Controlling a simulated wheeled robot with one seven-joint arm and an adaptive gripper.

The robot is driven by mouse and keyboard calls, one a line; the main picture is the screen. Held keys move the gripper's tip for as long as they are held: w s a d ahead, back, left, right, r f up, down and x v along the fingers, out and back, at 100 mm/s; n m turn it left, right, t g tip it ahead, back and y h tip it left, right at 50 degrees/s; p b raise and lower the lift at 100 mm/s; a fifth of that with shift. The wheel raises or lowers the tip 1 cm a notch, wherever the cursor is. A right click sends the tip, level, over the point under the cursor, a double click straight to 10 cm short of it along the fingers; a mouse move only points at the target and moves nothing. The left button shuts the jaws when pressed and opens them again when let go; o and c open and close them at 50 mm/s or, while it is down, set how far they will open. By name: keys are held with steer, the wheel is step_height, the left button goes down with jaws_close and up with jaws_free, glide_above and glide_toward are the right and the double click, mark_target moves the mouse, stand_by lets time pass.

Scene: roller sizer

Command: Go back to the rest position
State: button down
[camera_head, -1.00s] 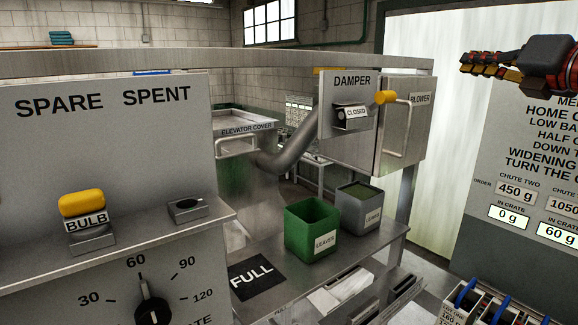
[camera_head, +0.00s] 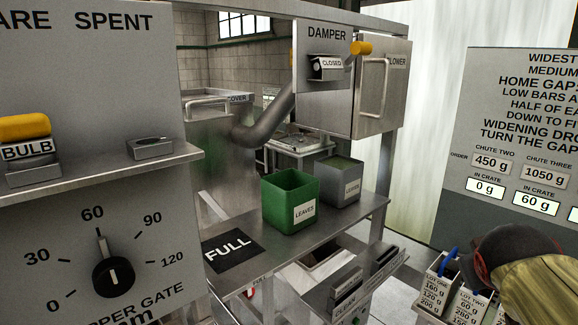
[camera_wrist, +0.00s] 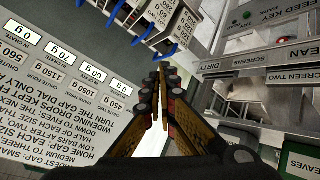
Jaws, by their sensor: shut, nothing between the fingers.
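My gripper (camera_wrist: 161,100) is in the middle of the wrist view, its two fingers close together with nothing between them. In the head view only part of my arm shows, low at the right edge; the fingertips cannot be made out there. The order board (camera_head: 515,150) stands at the right of the head view, and it also shows upside down at the left of the wrist view (camera_wrist: 60,100).
A green leaves bin (camera_head: 290,203) and a grey bin (camera_head: 338,183) stand on the steel bench. The damper box (camera_head: 330,85) reads CLOSED. A yellow bulb (camera_head: 24,128) sits on the left shelf. Lot racks (camera_head: 440,285) stand low at the right, near my arm.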

steer(key=s+a+f+g+y+b, duration=0.1)
steer(key=s+a+f+y+b, duration=0.2)
steer(key=a+f, duration=0.8)
steer(key=s+a+f+n+g+y+b, duration=0.1)
steer(key=s+a+f+y+b, duration=0.2)
steer(key=s+a+f+b, duration=0.4)
steer(key=s+a+f, duration=0.3)
steer(key=a+f, duration=0.1)
steer(key=f, duration=0.4)
steer(key=shift+a+b, duration=0.3)
steer(key=shift+b, duration=0.1)
